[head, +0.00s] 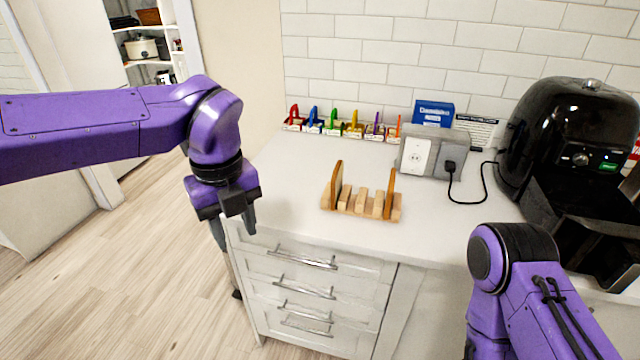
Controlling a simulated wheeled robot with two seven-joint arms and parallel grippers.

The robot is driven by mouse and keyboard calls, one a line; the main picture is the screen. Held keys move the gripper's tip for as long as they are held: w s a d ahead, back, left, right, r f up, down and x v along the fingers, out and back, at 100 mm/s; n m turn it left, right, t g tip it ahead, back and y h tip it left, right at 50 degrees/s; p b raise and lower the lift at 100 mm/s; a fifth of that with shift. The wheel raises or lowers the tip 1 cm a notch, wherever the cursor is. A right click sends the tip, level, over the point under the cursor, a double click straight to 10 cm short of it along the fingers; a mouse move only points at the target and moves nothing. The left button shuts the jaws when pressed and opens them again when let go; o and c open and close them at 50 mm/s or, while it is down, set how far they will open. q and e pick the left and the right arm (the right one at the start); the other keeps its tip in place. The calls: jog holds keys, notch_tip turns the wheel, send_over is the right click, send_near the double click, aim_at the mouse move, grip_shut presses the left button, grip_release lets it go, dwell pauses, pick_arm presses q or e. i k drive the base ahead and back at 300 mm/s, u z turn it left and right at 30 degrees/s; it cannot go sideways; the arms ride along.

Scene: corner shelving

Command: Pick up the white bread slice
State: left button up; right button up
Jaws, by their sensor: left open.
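A small wooden rack (361,213) stands on the white counter, with short pale uprights. Two thin brown-edged upright pieces stand in it, one at the left (337,184) and one at the right (390,192). They look like bread slices seen edge-on. I cannot tell which one is white bread. My left gripper (238,214) is open and points down near the counter's left edge, left of the rack and apart from it. Nothing shows in its jaws. My right arm comes in at the lower right, but its gripper is out of view.
A row of small coloured holders (342,124) lines the back wall. An outlet box (431,153) with a plugged-in cord stands behind the rack to the right. A black air fryer (570,140) with its drawer out fills the right. The counter (290,185) left of the rack is clear.

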aim_at(336, 183)
jog(key=u, duration=1.75)
jog(key=i, duration=1.35)
jog(key=z, duration=3.4)
jog(key=i, duration=0.5)
jog(key=z, duration=0.05)
